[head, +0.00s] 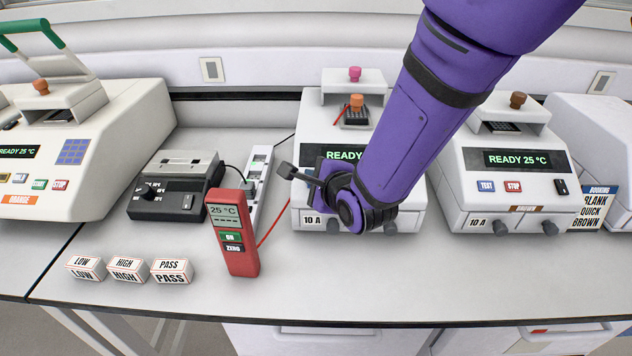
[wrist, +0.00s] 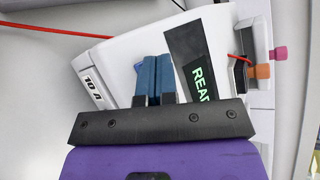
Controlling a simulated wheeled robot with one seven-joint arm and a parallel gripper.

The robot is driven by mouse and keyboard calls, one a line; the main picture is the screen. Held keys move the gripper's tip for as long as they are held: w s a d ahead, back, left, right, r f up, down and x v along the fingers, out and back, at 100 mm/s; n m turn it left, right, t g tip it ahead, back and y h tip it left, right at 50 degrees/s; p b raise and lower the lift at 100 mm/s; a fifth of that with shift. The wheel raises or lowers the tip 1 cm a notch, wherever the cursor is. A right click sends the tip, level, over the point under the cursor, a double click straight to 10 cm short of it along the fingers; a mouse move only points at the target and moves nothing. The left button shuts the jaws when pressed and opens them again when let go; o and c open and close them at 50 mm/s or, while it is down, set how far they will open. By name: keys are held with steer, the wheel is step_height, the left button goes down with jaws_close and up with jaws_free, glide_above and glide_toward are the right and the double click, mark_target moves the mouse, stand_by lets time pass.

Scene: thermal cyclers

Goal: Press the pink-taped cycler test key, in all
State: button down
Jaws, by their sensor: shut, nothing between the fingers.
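The middle cycler (head: 315,115) is white, with a pink knob (head: 355,74) on top, an orange knob (head: 356,101) below it and a green READY display (head: 342,154). My arm covers much of its front. No pink tape shows. My gripper, with blue fingers shut together (wrist: 152,65), is over the cycler's front panel in the wrist view, between the 10 A label (wrist: 93,89) and the display. I cannot tell whether the fingertips touch the panel. In the head view the fingers are hidden behind my wrist.
A brown-taped cycler (head: 510,180) with blue TEST and red STOP keys stands right. An orange-taped cycler (head: 100,120) stands left. A red meter (head: 232,235) with a red lead, a dark box (head: 175,190) and label blocks (head: 127,270) are left of the arm.

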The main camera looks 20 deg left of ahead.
steer(key=shift+f, duration=0.1)
stand_by(0.7)
steer(key=shift+w+f, duration=0.2)
steer(key=shift+f, duration=0.05)
steer(key=shift+w+a+f, duration=0.1)
steer(key=shift+w+f, duration=0.05)
steer(key=shift+f, duration=0.15)
stand_by(1.0)
steer(key=shift+r, duration=0.1)
steer(key=shift+s+r, duration=0.35)
steer(key=shift+r, duration=0.2)
steer(key=shift+r, duration=0.1)
steer(key=shift+s+d+r, duration=0.15)
steer(key=shift+s+r, duration=0.25)
steer(key=shift+r, duration=0.3)
steer(key=shift+s+d+r, duration=0.1)
steer(key=shift+s+r, duration=0.25)
steer(key=shift+r, duration=0.4)
steer(key=shift+s+d+r, duration=0.15)
steer(key=shift+s+r, duration=0.25)
steer(key=shift+r, duration=0.3)
